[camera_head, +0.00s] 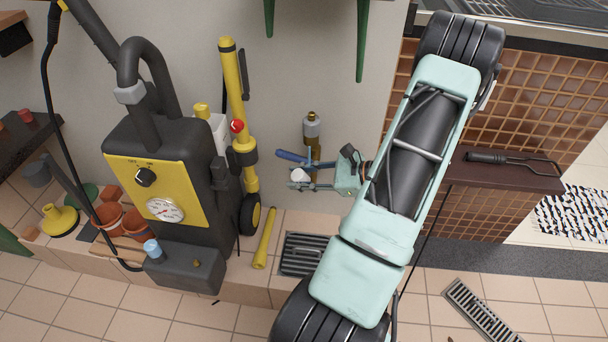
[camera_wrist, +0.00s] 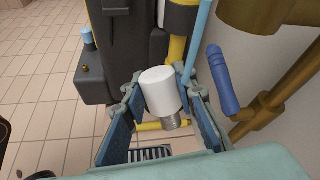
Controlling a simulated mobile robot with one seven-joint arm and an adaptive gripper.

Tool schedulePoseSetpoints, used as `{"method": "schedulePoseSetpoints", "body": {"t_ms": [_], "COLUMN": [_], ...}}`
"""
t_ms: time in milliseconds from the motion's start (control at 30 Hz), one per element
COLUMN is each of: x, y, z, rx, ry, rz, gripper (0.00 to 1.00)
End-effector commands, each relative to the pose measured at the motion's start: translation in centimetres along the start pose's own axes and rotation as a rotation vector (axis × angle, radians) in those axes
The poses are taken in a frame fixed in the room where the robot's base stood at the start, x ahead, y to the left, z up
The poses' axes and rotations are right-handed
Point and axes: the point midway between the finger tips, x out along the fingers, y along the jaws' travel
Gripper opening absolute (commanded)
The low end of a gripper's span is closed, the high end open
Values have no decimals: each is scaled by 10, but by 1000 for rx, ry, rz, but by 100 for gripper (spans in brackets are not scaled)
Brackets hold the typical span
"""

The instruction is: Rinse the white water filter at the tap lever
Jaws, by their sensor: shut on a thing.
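The white water filter (camera_wrist: 160,90) is a short white cylinder with a grey threaded end, held between the blue-padded fingers of my gripper (camera_wrist: 163,98). It also shows as a small white shape in the head view (camera_head: 299,175). The tap lever (camera_wrist: 222,80) is a blue handle just right of the filter in the wrist view, apart from it. In the head view the lever (camera_head: 291,156) lies just above my gripper (camera_head: 303,180). The brown tap pipe (camera_wrist: 278,98) stands by the wall. The spout's outlet and any water are not clearly visible.
A black and yellow pressure washer (camera_head: 160,180) stands left of the tap, with an upright yellow cylinder (camera_head: 236,95) beside it. A dark drain grate (camera_head: 300,254) lies in the tiled ledge below my gripper. A dark red shelf (camera_head: 510,172) is right of my arm.

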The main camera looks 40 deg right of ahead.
Motion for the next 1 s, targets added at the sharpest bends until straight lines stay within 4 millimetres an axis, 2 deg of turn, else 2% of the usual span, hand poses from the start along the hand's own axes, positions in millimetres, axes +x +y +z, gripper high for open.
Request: {"method": "schedulePoseSetpoints", "body": {"t_ms": [700, 1000], "x": [40, 47], "y": [32, 38], "z": [28, 33], "rx": [1, 1], "ry": [0, 1], "rz": [1, 0], "gripper": [2, 2]}}
